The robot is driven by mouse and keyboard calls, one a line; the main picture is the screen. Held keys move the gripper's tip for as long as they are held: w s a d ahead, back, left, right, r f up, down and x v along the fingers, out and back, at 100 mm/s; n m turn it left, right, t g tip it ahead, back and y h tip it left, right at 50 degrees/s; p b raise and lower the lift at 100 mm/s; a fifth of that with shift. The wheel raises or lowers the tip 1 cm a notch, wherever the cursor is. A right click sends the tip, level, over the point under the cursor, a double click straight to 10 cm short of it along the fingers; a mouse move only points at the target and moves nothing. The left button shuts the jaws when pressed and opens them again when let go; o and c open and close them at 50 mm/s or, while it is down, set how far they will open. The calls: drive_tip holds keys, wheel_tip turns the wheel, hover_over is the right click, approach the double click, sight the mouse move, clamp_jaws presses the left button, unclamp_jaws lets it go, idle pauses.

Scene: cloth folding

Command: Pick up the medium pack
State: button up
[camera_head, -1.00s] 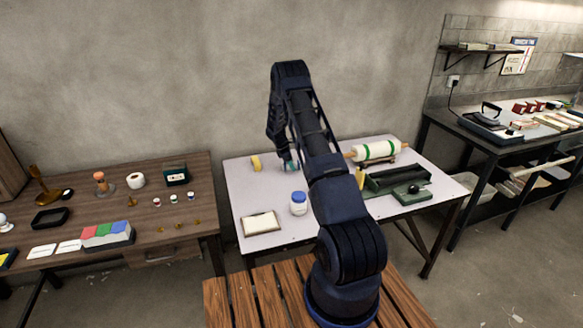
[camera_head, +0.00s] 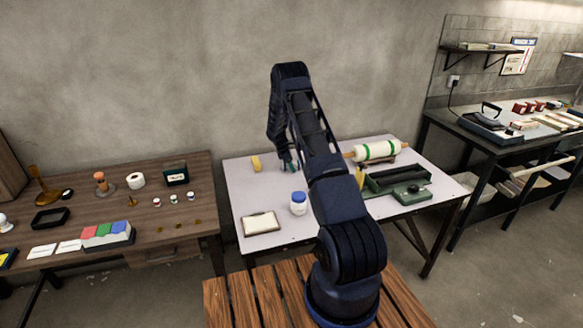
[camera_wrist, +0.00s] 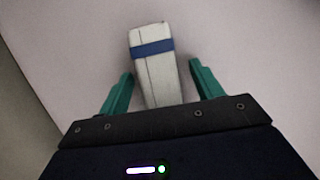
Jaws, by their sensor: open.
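A white pack with a blue band (camera_wrist: 153,68) lies on the pale table top in the wrist view, long and narrow. I take it for the medium pack, though its size cannot be compared here. My gripper (camera_wrist: 160,78) is open, with one teal finger on each side of the pack and a visible gap to each. I cannot tell how far the fingertips are above the table. In the head view my gripper (camera_head: 289,166) is at the back of the white table, and the pack is not clearly visible there.
The white table (camera_head: 240,190) also holds a yellow piece (camera_head: 256,162), a blue-lidded jar (camera_head: 298,203), a framed pad (camera_head: 261,223), a roll with green bands (camera_head: 377,150) and a dark green tray (camera_head: 396,180).

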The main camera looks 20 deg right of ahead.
drive_tip(key=c, duration=1.1)
drive_tip(key=shift+r, duration=0.15)
